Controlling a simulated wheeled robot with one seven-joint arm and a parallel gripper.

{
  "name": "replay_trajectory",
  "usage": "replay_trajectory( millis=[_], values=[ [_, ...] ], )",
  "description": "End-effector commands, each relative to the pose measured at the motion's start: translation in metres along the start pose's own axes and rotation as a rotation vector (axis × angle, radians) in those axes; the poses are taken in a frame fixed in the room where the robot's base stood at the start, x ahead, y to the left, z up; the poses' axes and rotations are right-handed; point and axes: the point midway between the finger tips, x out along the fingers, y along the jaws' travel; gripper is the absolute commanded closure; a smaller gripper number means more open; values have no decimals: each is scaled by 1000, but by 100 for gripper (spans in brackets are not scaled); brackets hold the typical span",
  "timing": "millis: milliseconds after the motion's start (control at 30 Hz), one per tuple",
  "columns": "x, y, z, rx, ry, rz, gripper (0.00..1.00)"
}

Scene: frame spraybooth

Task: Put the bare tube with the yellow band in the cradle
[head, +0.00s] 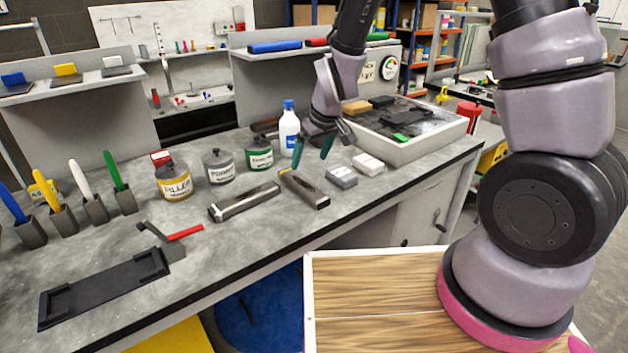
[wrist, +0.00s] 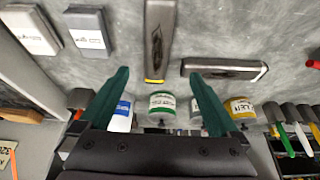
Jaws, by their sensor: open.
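The bare tube with the yellow band (head: 305,190) lies on the grey bench, its yellow band at the far end. In the wrist view this tube (wrist: 160,38) points between my fingers, with the yellow band nearest them. My gripper (head: 313,155) is open and empty, above and slightly behind the tube; in the wrist view its green fingers (wrist: 158,76) stand on either side of the band end, apart from it. The cradle (head: 105,290), a black tray with raised ends and a red-handled clamp, is empty at the bench's front left, outside the wrist view.
A second grey tube (head: 245,201) lies left of the banded one. Filler (head: 174,181), primer (head: 220,167) and green-labelled (head: 259,154) cans and a blue-capped bottle (head: 289,130) stand behind. Two blocks (head: 342,177) sit to the right. Bench between tubes and cradle is mostly clear.

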Motion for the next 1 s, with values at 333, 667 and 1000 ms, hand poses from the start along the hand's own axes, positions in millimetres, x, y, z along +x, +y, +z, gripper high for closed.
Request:
replay_trajectory(
  millis=[333,667,1000],
  values=[
    [48,-1,2,-6,-5,1,3],
    [78,2,0,-4,-4,1,3],
    [111,4,-2,-5,-3,0,3]
  ],
)
